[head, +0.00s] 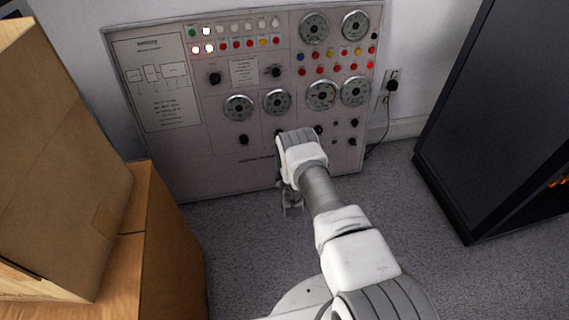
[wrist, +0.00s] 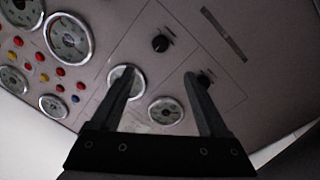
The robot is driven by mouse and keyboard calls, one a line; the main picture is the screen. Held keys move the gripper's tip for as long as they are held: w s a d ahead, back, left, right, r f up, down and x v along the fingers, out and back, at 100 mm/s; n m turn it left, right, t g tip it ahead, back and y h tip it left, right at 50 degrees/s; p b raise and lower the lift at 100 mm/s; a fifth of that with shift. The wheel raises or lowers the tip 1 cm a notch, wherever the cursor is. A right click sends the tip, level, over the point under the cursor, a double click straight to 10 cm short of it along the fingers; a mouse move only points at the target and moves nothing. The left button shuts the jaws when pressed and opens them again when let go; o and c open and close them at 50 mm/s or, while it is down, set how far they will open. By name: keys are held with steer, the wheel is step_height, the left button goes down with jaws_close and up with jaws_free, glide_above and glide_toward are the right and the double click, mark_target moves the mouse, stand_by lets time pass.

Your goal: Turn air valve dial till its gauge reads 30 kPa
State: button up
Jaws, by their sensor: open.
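The grey control panel (head: 215,170) stands against the wall, with round gauges and black dials. A middle gauge (head: 239,107) has a black dial (head: 243,139) below it. The gauge beside it (head: 277,102) has a dial (head: 280,133) partly hidden by my arm. Labels and readings are too small to read, so I cannot tell which is the air valve dial. My gripper (head: 292,207) is low before the panel, open and empty. In the wrist view, my open fingers (wrist: 163,75) point at the panel. One dial (wrist: 160,43) shows between and beyond the fingertips, another (wrist: 203,78) by the right fingertip.
A dark cabinet (head: 490,120) stands at the right. Larger gauges (head: 322,94) and coloured buttons (head: 250,43) fill the upper panel. Grey carpet (head: 410,210) is open between panel and cabinet.

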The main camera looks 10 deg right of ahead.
steer(key=shift+s, duration=0.25)
steer(key=shift+r, duration=0.1)
stand_by(0.5)
